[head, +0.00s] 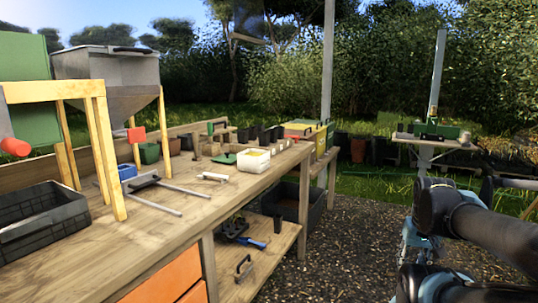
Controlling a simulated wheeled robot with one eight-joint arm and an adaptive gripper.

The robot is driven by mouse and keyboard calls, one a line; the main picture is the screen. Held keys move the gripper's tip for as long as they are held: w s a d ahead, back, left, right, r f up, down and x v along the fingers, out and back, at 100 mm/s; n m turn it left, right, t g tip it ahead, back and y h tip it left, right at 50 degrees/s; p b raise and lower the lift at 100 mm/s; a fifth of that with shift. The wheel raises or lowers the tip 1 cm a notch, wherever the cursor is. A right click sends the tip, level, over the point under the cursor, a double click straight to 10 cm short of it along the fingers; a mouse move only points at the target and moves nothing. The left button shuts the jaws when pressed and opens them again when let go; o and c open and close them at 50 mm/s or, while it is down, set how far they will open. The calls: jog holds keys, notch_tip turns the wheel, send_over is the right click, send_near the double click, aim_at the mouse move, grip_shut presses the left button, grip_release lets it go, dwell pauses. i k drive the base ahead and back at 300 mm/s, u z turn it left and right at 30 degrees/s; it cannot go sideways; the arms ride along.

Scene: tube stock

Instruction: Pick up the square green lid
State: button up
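A flat green piece (223,158), which looks like the square green lid, lies on the wooden workbench (110,250) toward its far end. It is small in the head view, so its exact shape is hard to tell. It sits just left of a white tub (253,160) with yellowish contents. Dark links of my arm show at the right edge, well away from the bench. I cannot make out my gripper's fingers in this view.
A black crate (45,222), hopper stands and a metal-railed tool (150,184) occupy the near bench. Several dark pots (265,134) stand behind the tub. A lower shelf (255,265) holds tools. Gravel ground (345,235) is open between the bench and my arm.

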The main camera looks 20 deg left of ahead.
aim_at(226, 158)
jog(key=u, duration=0.1)
jog(key=i, duration=1.1)
jog(key=u, duration=0.6)
jog(key=i, duration=0.45)
jog(key=u, duration=0.3)
